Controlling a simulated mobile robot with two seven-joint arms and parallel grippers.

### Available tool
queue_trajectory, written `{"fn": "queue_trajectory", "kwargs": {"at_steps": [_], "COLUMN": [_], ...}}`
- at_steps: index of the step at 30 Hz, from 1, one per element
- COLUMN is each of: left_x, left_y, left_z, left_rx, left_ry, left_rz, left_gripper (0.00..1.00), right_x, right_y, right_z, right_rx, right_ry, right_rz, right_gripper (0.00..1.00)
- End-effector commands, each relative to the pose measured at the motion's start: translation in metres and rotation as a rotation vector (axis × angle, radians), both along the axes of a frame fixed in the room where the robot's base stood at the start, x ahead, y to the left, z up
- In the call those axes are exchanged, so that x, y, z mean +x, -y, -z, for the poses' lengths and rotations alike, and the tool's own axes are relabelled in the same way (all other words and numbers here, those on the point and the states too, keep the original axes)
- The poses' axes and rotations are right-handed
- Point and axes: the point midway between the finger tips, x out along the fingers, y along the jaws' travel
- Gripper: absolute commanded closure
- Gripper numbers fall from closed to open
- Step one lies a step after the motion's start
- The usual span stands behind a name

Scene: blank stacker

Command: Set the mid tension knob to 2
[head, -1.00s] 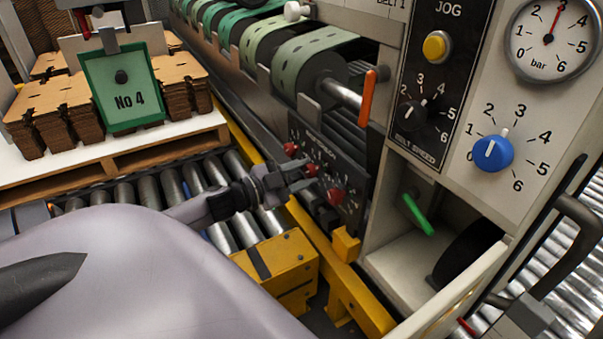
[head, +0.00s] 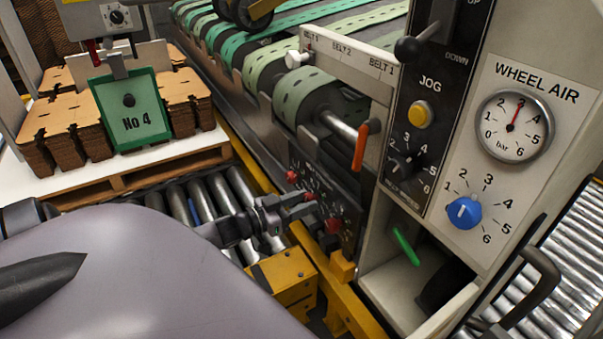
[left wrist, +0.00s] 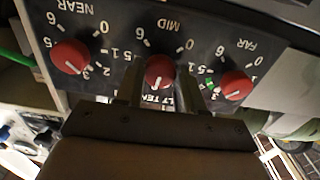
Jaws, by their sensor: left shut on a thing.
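The tension panel (head: 316,180) is a dark plate with red knobs, low on the machine. In the left wrist view it appears upside down. The red mid knob (left wrist: 159,70) sits between the near knob (left wrist: 70,56) and the far knob (left wrist: 236,84). My left gripper (left wrist: 160,80) is shut on the mid knob, one finger on each side. The mid knob's white pointer line faces down in that view; the numbers there are hidden by the gripper. In the head view my left gripper (head: 296,204) reaches the panel from the left. My right gripper is not in view.
A yellow bracket (head: 283,273) and rail lie just below the panel. An orange lever (head: 361,145) stands above right of it. A control panel with a blue knob (head: 463,212) is at the right. A pallet of cardboard blanks (head: 58,125) stands at the left.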

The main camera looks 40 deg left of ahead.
Motion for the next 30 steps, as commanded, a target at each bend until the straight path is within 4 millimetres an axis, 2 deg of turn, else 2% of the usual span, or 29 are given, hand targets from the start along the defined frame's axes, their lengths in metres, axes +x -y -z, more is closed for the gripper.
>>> {"fn": "queue_trajectory", "kwargs": {"at_steps": [18, 30], "left_x": [0.000, 0.000], "left_y": [0.000, 0.000], "left_z": [-0.001, 0.001], "left_rx": [-0.551, -0.791], "left_ry": [-0.161, -0.231], "left_rz": [0.001, 0.000], "left_gripper": [0.93, 0.93], "right_x": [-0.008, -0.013], "right_y": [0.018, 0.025], "right_z": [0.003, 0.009], "right_rx": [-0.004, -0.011], "right_ry": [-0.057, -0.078], "right_rz": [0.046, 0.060], "right_gripper": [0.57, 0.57]}}
